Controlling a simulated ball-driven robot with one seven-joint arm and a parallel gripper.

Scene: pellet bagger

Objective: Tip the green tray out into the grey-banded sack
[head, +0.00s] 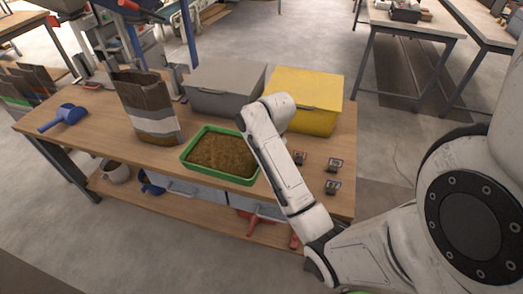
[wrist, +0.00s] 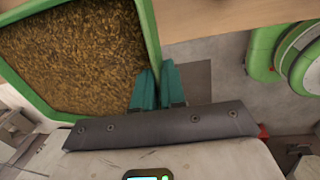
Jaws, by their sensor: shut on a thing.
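The green tray (head: 210,174) is near the bench's front edge, level and full of brown pellets. In the wrist view its rim (wrist: 150,32) runs down to my gripper (wrist: 158,88). The teal fingers are shut on this rim, one on each side. In the head view my arm hides the fingers and the tray's right end. I cannot tell whether the tray touches the bench. The grey-banded sack (head: 157,126) stands upright behind and left of the tray, brown with a pale grey band. Its top looks open; its inside is not visible.
A grey lidded bin (head: 225,88) and a yellow bin (head: 313,108) stand behind the tray. A blue scoop (head: 64,117) lies at the bench's left, near other sacks (head: 35,78). Small dark blocks (head: 333,186) lie right of my arm. Bare bench lies left of the grey-banded sack.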

